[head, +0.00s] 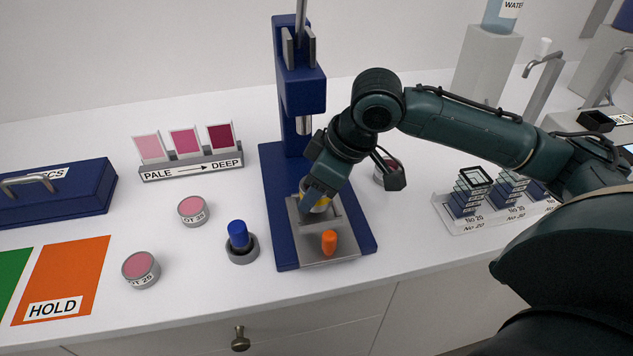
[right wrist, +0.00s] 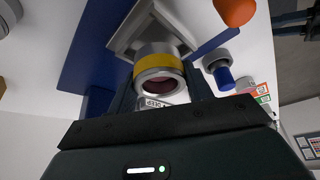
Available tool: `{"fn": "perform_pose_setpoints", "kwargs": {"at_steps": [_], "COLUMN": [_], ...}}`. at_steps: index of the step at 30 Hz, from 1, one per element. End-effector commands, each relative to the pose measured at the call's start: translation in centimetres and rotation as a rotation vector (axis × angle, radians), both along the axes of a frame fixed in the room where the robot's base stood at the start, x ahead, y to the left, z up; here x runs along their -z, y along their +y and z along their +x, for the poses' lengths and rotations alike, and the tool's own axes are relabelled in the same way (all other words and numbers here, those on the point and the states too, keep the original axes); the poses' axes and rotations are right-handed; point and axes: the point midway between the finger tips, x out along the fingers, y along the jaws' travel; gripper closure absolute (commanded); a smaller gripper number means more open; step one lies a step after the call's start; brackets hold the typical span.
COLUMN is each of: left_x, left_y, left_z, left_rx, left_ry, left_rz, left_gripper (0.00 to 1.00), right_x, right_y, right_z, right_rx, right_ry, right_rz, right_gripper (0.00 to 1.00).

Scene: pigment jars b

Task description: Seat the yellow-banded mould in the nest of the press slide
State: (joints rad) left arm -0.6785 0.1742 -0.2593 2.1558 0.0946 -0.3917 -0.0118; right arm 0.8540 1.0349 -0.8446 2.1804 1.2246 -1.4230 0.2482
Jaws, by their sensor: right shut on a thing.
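The yellow-banded mould (head: 322,205) is a short metal cup with a yellow ring. My right gripper (head: 316,197) is shut on it over the press slide. In the right wrist view the mould (right wrist: 160,68) sits between the fingers, with pink inside its open end. The grey press slide (head: 345,246) lies on the blue press base and carries an orange knob (head: 329,241). The slide plate (right wrist: 127,37) is close behind the mould in the right wrist view. The nest is hidden by the mould and gripper; I cannot tell whether the mould touches it. My left gripper is not in view.
The blue press column (head: 300,100) rises behind my gripper. A blue-handled tool in a round holder (head: 241,247) stands left of the base. Pink jars (head: 140,268) lie further left. A sample rack (head: 465,205) stands at the right. The front counter strip is clear.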

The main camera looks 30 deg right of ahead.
Motion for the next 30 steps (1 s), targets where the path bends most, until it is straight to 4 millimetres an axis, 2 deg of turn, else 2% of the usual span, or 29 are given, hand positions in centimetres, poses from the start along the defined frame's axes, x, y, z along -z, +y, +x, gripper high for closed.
{"fn": "perform_pose_setpoints", "kwargs": {"at_steps": [8,29,30], "left_x": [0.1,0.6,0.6], "left_y": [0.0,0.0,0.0], "left_z": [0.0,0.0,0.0], "left_rx": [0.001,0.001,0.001], "left_ry": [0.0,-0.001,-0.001], "left_rz": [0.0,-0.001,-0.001], "left_gripper": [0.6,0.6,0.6], "right_x": [0.1,1.8,1.8], "right_y": [0.0,0.0,0.0], "right_z": [0.0,0.0,0.0], "right_rx": [0.0,0.0,0.0], "right_ry": [-0.001,-0.001,-0.001], "right_rz": [0.001,0.001,0.001], "right_gripper": [0.78,0.78,0.49]}}
